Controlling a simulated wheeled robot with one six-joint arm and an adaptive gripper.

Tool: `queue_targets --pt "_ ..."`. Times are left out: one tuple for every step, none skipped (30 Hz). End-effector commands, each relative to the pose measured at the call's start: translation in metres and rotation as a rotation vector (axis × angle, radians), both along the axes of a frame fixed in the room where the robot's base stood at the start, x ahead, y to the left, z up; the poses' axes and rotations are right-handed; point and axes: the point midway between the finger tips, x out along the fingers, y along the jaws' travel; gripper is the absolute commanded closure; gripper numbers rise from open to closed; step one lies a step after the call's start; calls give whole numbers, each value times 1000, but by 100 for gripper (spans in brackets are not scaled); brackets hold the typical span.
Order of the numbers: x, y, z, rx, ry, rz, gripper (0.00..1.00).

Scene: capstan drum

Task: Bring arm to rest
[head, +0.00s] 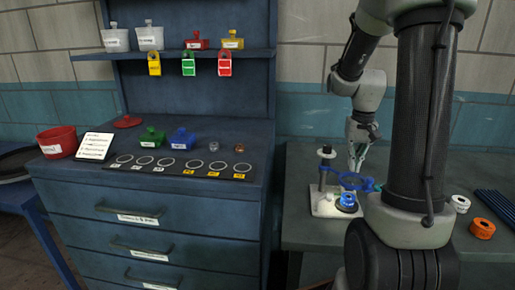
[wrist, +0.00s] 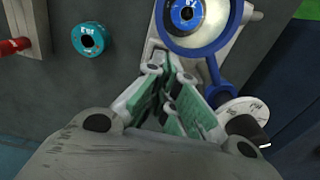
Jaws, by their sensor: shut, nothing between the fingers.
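My gripper (head: 357,162) hangs at the end of my arm over the workbench, close beside a small stand. In the wrist view my gripper (wrist: 172,75) has its green-padded fingers brought together with nothing between them. The stand has a pale base plate (head: 323,208), a dark upright post with a black knob (head: 326,150), a blue ring with a handle (head: 345,181) and a blue spool (head: 347,200). In the wrist view the blue ring (wrist: 215,72) and the spool inside it (wrist: 186,14) lie just beyond my fingertips. I cannot tell whether the fingers touch the stand.
A teal roll (wrist: 90,38) lies on the bench at left in the wrist view. White (head: 460,203) and orange (head: 481,229) rolls lie right of my arm.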

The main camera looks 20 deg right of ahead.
Motion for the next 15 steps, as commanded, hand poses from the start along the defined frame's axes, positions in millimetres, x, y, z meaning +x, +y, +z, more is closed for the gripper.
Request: queue_targets --pt "0 0 0 0 0 0 100" --pt "0 1 1 -1 -2 2 100" --pt "-1 2 3 -2 -5 6 100" --pt "-1 5 6 -3 -9 10 100" --pt "-3 7 10 -6 -15 17 100" --pt "-5 13 17 -10 -24 29 100" --pt "-7 18 23 -13 -34 40 100" --pt "-10 23 31 -18 -46 54 100" --pt "-15 33 41 -23 -63 76 100" --pt "-20 40 50 -28 -80 95 100" --pt "-25 49 59 -34 -96 115 100" --pt "-34 60 71 -40 -117 142 100" --pt "-40 67 78 -45 -134 161 100" --pt "-47 75 85 -48 -150 181 100" --pt "-56 84 94 -54 -172 207 100"
